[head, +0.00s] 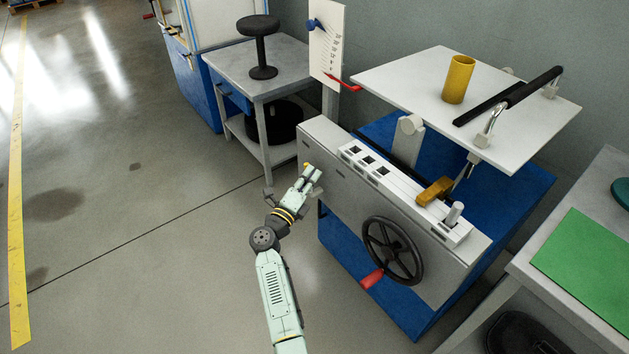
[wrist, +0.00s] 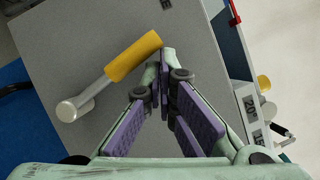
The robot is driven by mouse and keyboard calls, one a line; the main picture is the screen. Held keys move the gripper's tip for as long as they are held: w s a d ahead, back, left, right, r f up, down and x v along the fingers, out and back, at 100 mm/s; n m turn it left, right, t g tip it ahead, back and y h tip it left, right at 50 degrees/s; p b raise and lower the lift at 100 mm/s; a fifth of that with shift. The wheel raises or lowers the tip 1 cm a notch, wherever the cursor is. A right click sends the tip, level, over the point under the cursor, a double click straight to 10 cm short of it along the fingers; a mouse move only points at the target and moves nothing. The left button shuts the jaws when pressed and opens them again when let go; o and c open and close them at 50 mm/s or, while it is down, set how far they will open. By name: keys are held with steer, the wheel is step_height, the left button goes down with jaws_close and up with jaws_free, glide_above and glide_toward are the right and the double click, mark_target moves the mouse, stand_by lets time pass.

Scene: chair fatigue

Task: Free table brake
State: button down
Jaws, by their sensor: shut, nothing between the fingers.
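The machine has a grey side panel (head: 345,195) and a tilted white table plate (head: 415,82). A lever with a yellow grip (wrist: 133,57) sits on the grey panel in the wrist view; its metal arm runs down-left to a round pivot (wrist: 72,108). In the head view only a bit of yellow (head: 307,166) shows at my fingertips. My gripper (head: 313,176) is at the panel's left end. Its purple-padded fingers (wrist: 165,62) are shut and empty, with the tips beside the grip's upper right end. I cannot tell whether they touch it. No label marks the brake.
A black handwheel (head: 392,250) with a red handle sticks out from the panel. An ochre lever (head: 434,190) lies on the panel's top. A yellow cylinder (head: 458,80) stands on the plate. A grey side table (head: 292,68) holds a black stool. The floor at left is clear.

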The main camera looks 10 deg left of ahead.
steer(key=shift+w+a, duration=0.3)
steer(key=shift+a, duration=0.1)
stand_by(0.5)
